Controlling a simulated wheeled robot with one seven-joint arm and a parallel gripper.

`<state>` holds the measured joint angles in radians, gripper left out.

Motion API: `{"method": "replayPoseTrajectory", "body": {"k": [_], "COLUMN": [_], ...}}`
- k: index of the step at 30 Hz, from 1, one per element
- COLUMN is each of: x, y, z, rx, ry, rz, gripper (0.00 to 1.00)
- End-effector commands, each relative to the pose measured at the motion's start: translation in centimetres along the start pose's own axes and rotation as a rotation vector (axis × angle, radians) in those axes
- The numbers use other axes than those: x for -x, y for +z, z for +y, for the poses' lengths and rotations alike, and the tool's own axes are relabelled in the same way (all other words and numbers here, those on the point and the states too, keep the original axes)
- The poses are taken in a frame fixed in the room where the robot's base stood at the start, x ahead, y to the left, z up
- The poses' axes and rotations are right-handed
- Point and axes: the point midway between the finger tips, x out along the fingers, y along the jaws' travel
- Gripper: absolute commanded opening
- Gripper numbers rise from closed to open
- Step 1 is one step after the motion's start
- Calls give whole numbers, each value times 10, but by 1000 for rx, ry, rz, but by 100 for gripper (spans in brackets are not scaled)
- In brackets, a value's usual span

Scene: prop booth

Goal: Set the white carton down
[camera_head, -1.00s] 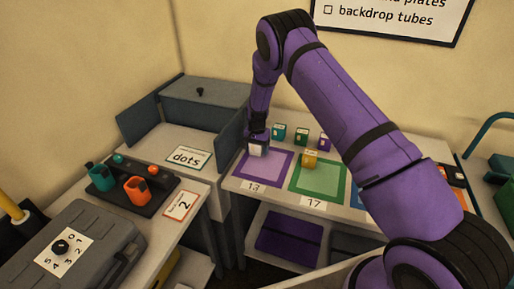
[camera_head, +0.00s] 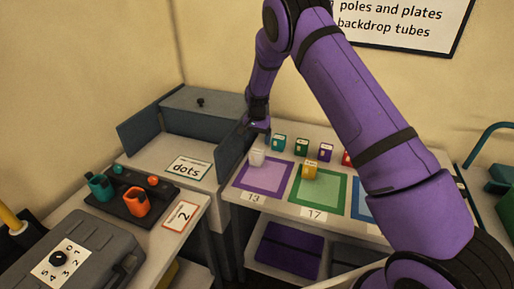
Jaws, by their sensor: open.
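The white carton (camera_head: 257,158) stands upright on the white table at the back left of the purple-framed square (camera_head: 262,177) labelled 13. Its base appears to overlap the square's back edge. My gripper (camera_head: 258,129) is above and slightly behind the carton, apart from it, open and empty. Its fingertips are small and dark, so their spacing is hard to see.
A teal carton (camera_head: 278,143), a green carton (camera_head: 301,147) and a purple carton (camera_head: 325,152) stand in a row behind the squares. A yellow carton (camera_head: 310,169) is on the green square (camera_head: 318,187). A blue-grey panel (camera_head: 232,149) rises left of my gripper.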

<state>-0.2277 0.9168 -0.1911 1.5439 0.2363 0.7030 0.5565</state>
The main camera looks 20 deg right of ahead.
Motion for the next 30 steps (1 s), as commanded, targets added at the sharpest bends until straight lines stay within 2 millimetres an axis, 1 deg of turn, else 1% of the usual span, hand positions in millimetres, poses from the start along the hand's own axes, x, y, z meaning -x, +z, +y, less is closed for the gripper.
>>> {"method": "replayPoseTrajectory", "body": {"k": [1,4,11,14,17,18,20,21,23,24,26,27,29,30], "x": [6,13,18,30,60,76,102,120,145,161,185,200,222,236], "y": [0,0,0,1,4,7,12,16,24,29,37,44,54,60], "z": [0,0,1,3,10,14,22,27,36,43,53,60,71,79], "rx": [0,0,0,6,20,30,46,59,79,93,111,126,146,161], "ry": [0,0,0,-7,-25,-35,-51,-62,-76,-85,-98,-107,-120,-127], "rz": [1,1,0,3,12,17,24,30,38,44,53,60,72,80], "gripper": [83,83,83,83,83,83,83,83,83,83,83,83,83,83]}}
